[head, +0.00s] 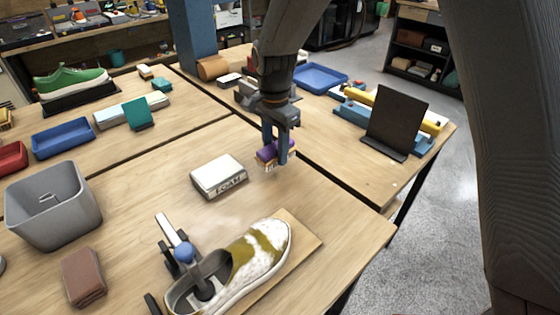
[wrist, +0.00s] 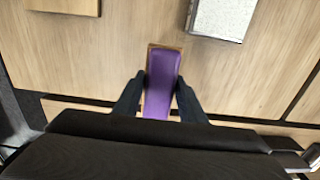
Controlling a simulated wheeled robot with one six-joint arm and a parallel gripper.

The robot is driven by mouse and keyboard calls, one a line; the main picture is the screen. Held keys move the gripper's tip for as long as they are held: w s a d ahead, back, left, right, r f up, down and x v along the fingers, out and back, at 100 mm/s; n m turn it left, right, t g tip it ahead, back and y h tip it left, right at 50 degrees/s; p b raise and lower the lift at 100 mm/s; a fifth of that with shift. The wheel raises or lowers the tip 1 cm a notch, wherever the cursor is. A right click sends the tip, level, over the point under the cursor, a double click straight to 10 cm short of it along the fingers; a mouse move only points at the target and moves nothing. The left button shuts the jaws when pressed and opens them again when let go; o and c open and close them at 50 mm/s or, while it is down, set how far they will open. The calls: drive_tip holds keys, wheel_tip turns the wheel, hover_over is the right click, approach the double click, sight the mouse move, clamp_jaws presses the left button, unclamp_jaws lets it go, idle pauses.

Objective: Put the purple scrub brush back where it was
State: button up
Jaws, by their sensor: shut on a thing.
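The purple scrub brush (head: 268,153) has a purple top and a light wooden lower part. My gripper (head: 280,152) is shut on it, with one finger on each side. In the wrist view the brush (wrist: 161,82) lies lengthwise between the two dark fingers (wrist: 160,100). In the head view it is just right of the white foam block (head: 218,177), over or on the bare wood table. I cannot tell whether its underside touches the table. Part of the brush is hidden behind a finger.
A sneaker (head: 255,255) with white foam and an olive patch is clamped on a stand at the front. A grey bin (head: 50,207) and a brown block (head: 83,277) are at left. A dark upright panel (head: 396,122) stands at right. Bare table lies around the brush.

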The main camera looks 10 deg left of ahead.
sight(276, 161)
drive_tip(key=shift+f+p, duration=0.4)
drive_tip(key=shift+f, duration=1.6)
drive_tip(key=shift+f, duration=0.15)
drive_tip(key=o, duration=1)
drive_tip(key=shift+c, duration=0.2)
